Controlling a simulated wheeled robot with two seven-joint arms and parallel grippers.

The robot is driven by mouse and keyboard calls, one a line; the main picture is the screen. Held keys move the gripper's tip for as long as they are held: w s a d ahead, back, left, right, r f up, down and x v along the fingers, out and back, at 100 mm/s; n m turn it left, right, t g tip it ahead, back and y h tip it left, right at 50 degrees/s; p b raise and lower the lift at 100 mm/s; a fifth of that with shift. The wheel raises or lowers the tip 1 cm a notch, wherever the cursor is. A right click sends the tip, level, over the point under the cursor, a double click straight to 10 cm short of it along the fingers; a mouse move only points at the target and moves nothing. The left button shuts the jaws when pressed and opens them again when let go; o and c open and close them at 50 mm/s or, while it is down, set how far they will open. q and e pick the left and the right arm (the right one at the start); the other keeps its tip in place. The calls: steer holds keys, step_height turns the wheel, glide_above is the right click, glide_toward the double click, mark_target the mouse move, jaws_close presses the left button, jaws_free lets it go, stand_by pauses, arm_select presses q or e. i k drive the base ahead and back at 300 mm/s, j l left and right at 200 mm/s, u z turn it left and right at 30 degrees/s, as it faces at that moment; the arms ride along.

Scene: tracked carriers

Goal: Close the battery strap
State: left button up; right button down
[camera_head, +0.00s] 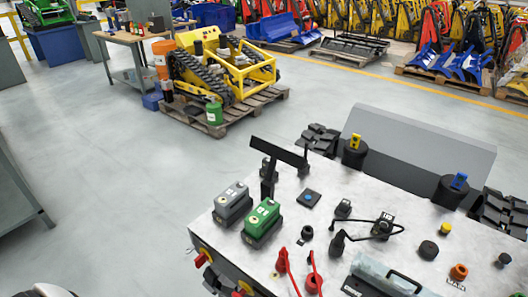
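A grey battery (232,201) and a green battery (262,218) sit side by side in black holders on the light grey top plate (335,195) of a tracked carrier. A black T-shaped bar (279,152), which appears to be the battery strap, stands raised behind them on an upright stem. Its crossbar is tilted in the picture and clear of both batteries. The foot of the stem is partly hidden by the green battery. Neither of my grippers shows in the head view.
Red levers (283,264), a black cable (365,230), knobs, and a grey box with a black handle (405,281) crowd the plate's front and right. Black posts with yellow (355,141) and blue (459,181) tops stand behind. Open floor lies left.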

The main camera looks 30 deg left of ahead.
mark_target(276, 153)
steer(key=u, duration=2.3)
steer(key=i+j+u, duration=0.1)
steer(key=i, duration=0.4)
steer(key=i+j+u, duration=0.15)
steer(key=i+j, duration=0.15)
steer(key=i, duration=0.25)
steer(key=i+j+u, duration=0.1)
steer(key=i, duration=0.4)
steer(key=i+l+z, duration=0.1)
steer(key=i+z, duration=0.7)
steer(key=i+j+z, duration=0.1)
steer(key=i+z, duration=0.3)
steer(key=i+j+z, duration=0.15)
steer(key=z, duration=0.2)
steer(key=i+l+z, duration=0.2)
steer(key=i+z, duration=1.05)
